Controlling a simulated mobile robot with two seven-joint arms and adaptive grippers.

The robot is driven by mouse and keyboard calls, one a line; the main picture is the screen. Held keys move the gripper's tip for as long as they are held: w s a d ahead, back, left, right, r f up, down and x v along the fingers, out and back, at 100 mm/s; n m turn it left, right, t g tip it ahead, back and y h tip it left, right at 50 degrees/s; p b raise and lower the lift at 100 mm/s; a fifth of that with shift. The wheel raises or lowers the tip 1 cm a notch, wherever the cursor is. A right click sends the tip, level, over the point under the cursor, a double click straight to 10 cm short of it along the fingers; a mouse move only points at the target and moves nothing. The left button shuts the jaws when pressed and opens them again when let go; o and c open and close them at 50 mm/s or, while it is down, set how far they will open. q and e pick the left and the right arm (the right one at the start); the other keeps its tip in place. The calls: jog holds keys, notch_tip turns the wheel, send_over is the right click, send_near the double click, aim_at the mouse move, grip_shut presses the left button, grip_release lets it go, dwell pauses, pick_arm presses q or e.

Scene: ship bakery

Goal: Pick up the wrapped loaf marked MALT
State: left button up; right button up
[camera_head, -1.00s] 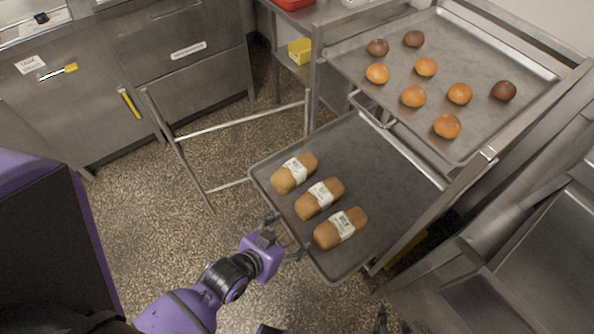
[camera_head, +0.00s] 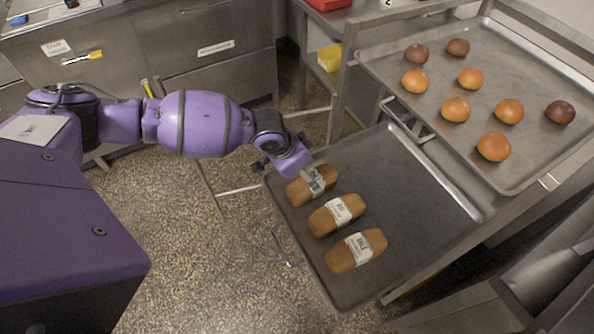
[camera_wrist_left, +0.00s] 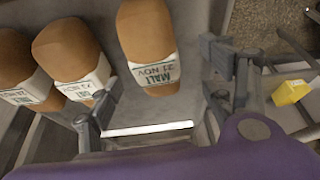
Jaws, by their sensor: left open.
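The wrapped loaf marked MALT (camera_wrist_left: 148,40) is brown with a white paper band; its label is readable in the left wrist view. It appears to be the farthest of three loaves in the head view (camera_head: 322,190), lying on the lower tray (camera_head: 425,215). In the left wrist view, the open fingers of my left gripper (camera_wrist_left: 150,88) stand to either side of the loaf's near end. I cannot tell whether they touch it. My right gripper is out of view.
Two similar banded loaves, a middle one (camera_head: 337,215) and a front one (camera_head: 356,251), lie beside it. An upper tray (camera_head: 420,115) with several buns overhangs the back right. The lower tray's right part is bare. A yellow tub (camera_head: 329,58) stands behind.

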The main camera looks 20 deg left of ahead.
pick_arm(q)
jog(key=x, duration=0.7)
jog(key=shift+s+d+f+b, duration=0.1)
jog(key=shift+d+f+b, duration=0.05)
jog(key=shift+d+b, duration=0.2)
jog(key=c, duration=1.4)
